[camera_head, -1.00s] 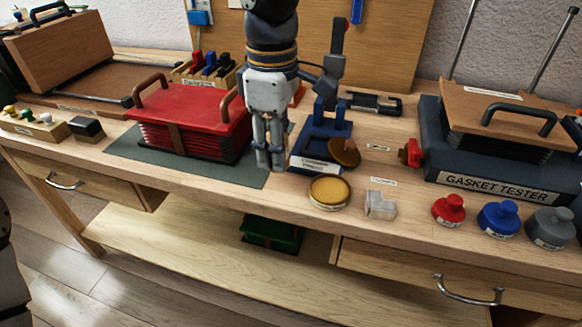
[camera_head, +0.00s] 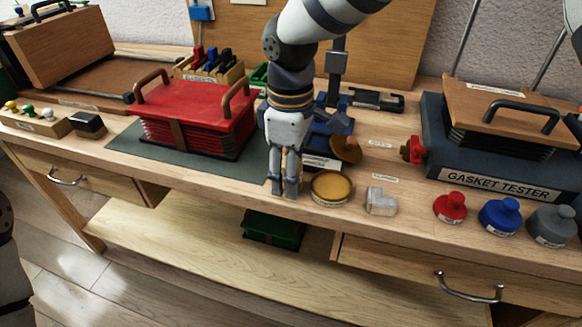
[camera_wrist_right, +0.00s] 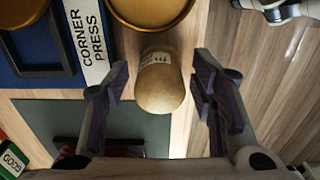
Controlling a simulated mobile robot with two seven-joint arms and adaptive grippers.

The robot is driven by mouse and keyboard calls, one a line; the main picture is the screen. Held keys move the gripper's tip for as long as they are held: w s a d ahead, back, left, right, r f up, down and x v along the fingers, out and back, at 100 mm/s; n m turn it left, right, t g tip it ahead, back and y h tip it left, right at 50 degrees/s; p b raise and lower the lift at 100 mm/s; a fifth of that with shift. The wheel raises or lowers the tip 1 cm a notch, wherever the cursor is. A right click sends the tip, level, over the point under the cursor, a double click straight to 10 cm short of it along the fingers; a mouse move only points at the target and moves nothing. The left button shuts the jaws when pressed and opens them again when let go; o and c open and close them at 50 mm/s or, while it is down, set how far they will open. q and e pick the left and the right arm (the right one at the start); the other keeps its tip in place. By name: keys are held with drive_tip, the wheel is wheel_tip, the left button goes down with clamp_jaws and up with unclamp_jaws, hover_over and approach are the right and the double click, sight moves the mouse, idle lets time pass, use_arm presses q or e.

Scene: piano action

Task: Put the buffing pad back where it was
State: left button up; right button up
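A tan, rounded piece with a small label (camera_wrist_right: 160,82) shows between my right fingers in the right wrist view. I take it to be the buffing pad, but its label is too small to read. My right gripper (camera_head: 284,188) is near the table's front edge, left of the round tin (camera_head: 331,187). In the wrist view my right gripper (camera_wrist_right: 160,88) is open around the piece, with a gap on each side. The fingers hide the piece in the head view. I cannot tell whether it rests on the table. My left gripper is out of view.
The blue corner press (camera_wrist_right: 95,45) and a brown disc (camera_head: 346,149) are close behind the tin. A red bellows box (camera_head: 190,108) sits on a green mat (camera_head: 125,140) to the left. A silver block (camera_head: 381,201) and knobbed stamps (camera_head: 499,216) line the right front.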

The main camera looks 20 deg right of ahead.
drive_tip(key=shift+r, duration=0.15)
wheel_tip(320, 180, up, 12)
drive_tip(key=shift+p, duration=0.3)
